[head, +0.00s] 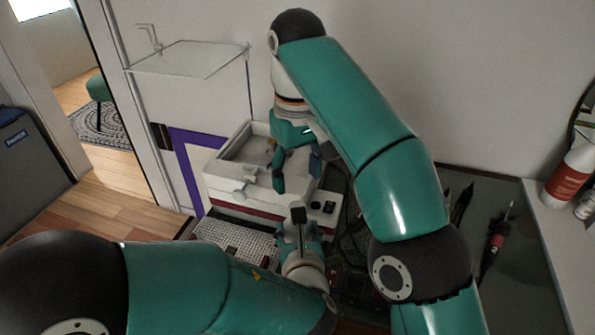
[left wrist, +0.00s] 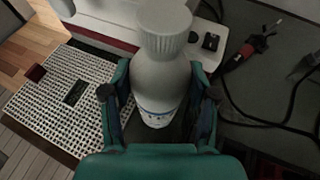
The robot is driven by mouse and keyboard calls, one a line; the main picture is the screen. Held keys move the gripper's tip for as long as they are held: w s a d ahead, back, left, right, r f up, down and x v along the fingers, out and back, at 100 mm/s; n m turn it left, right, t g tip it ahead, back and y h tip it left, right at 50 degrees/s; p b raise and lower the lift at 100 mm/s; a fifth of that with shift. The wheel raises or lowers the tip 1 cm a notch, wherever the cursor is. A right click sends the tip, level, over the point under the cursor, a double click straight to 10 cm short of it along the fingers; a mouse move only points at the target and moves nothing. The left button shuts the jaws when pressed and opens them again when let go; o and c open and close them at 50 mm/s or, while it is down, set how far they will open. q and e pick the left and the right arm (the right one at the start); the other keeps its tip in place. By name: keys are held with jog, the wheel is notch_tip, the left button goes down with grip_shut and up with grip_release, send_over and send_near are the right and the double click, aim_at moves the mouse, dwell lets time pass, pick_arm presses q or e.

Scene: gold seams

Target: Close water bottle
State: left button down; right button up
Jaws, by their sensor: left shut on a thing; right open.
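A white water bottle (left wrist: 160,90) stands between the fingers of my left gripper (left wrist: 160,100) in the left wrist view. The gripper is shut on its body. A ribbed white cap (left wrist: 165,30) shows at the bottle's top; I cannot tell whether it is fully shut. In the head view my left gripper (head: 299,222) is low in the middle, and I cannot make out the bottle there. My right gripper (head: 298,172) hangs above and beyond it, pointing down, open, with nothing seen between its fingers.
A white open-topped machine (head: 232,178) stands behind the grippers. A perforated light plate (head: 232,238) lies left of them; it also shows in the left wrist view (left wrist: 60,100). A red and black tool (head: 494,240) and cables lie at right. A red-labelled bottle (head: 568,178) stands far right.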

pick_arm(q)
jog(key=shift+c, duration=1.2)
grip_release()
jog(key=v, duration=0.7)
jog(key=shift+s, duration=0.25)
jog(key=shift+s+d, duration=0.1)
pick_arm(e)
jog(key=shift+s, duration=0.1)
